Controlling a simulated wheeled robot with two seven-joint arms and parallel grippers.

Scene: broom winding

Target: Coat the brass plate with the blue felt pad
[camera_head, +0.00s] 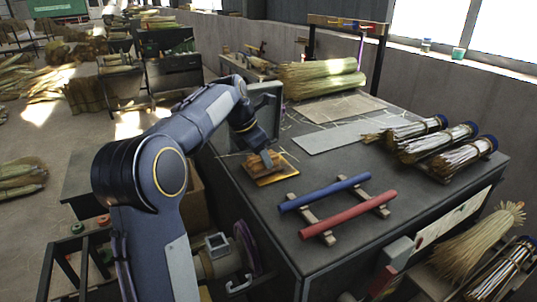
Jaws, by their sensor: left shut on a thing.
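The brass plate (284,172) lies on the dark workbench, left of the rods, and has an orange-gold sheen. My left arm reaches in from the left, and its gripper (267,158) points down over the plate's upper left part. The gripper is shut on a small pad-like piece, low at the plate. The fingers largely hide this piece, and no blue shows on it; I cannot tell if it touches the plate. My right gripper is out of view.
A blue rod (325,192) and a red rod (348,214) rest on wooden supports right of the plate. A flat grey sheet (340,137) lies behind. Several bound straw bundles (437,143) lie at the right. A grey upright panel (266,106) stands behind the gripper.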

